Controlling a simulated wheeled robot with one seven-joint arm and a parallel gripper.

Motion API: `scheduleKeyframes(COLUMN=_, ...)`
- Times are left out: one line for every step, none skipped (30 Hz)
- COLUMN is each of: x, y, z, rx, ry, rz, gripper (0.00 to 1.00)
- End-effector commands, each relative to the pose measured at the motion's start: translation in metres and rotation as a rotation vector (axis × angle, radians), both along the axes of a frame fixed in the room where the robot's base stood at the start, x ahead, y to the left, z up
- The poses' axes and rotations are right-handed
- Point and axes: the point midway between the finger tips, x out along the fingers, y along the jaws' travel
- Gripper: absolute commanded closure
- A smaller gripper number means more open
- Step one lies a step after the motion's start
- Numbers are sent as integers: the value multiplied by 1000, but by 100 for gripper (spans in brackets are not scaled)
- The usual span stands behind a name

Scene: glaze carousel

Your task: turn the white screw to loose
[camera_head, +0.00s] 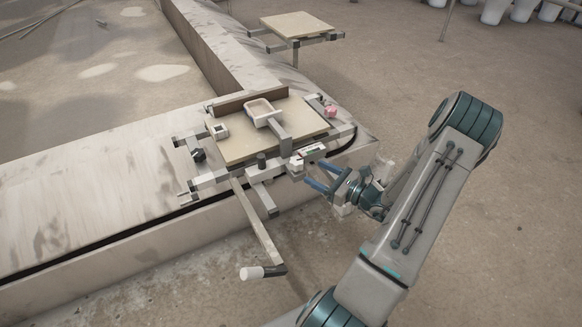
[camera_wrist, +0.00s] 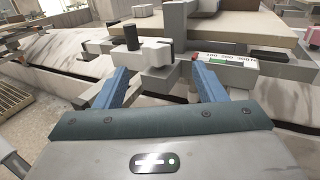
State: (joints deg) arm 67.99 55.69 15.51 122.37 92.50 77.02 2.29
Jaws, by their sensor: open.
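A small pale knob (camera_wrist: 156,50), which looks like the white screw, shows between and just beyond my fingers in the wrist view. In the head view a pale piece (camera_head: 297,163) at the front edge of the carousel's board seems to be the same part. My gripper (camera_head: 319,176) is open, its two blue fingers pointing at that edge from the right. In the wrist view my gripper (camera_wrist: 158,74) has nothing clearly between its fingertips. I cannot tell which way the screw is turned.
A labelled strip with a green patch (camera_wrist: 227,60) lies right of the knob. A dark upright peg (camera_wrist: 131,37) stands to its left. A tan board (camera_head: 240,150) carries a pale tray (camera_head: 262,107). A crank with a white handle (camera_head: 252,273) sticks out in front. Open floor lies right.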

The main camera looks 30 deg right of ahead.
Motion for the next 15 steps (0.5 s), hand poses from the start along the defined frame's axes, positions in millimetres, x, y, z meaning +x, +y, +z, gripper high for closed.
scheduleKeyframes(x=11, y=8, z=-2, rx=0, ry=-2, rz=7, gripper=36)
scheduleKeyframes(x=17, y=11, z=-2, rx=0, ry=-2, rz=8, gripper=36)
scheduleKeyframes(x=25, y=16, z=-2, rx=0, ry=-2, rz=10, gripper=36)
scheduleKeyframes(x=30, y=19, z=-2, rx=0, ry=-2, rz=11, gripper=36)
scheduleKeyframes(x=35, y=22, z=-2, rx=0, ry=-2, rz=10, gripper=36)
scheduleKeyframes(x=42, y=26, z=-1, rx=0, ry=-2, rz=12, gripper=36)
scheduleKeyframes(x=46, y=29, z=-1, rx=0, ry=-2, rz=12, gripper=36)
scheduleKeyframes(x=50, y=31, z=-1, rx=0, ry=-2, rz=11, gripper=36)
scheduleKeyframes(x=55, y=33, z=-1, rx=-1, ry=-3, rz=11, gripper=36)
scheduleKeyframes(x=58, y=34, z=-1, rx=0, ry=-2, rz=10, gripper=36)
scheduleKeyframes(x=61, y=36, z=-1, rx=0, ry=-1, rz=10, gripper=36)
scheduleKeyframes(x=64, y=37, z=-1, rx=0, ry=-1, rz=10, gripper=36)
scheduleKeyframes(x=66, y=38, z=-1, rx=0, ry=-1, rz=10, gripper=36)
scheduleKeyframes(x=67, y=39, z=0, rx=0, ry=-1, rz=9, gripper=36)
scheduleKeyframes(x=69, y=40, z=0, rx=0, ry=-1, rz=8, gripper=36)
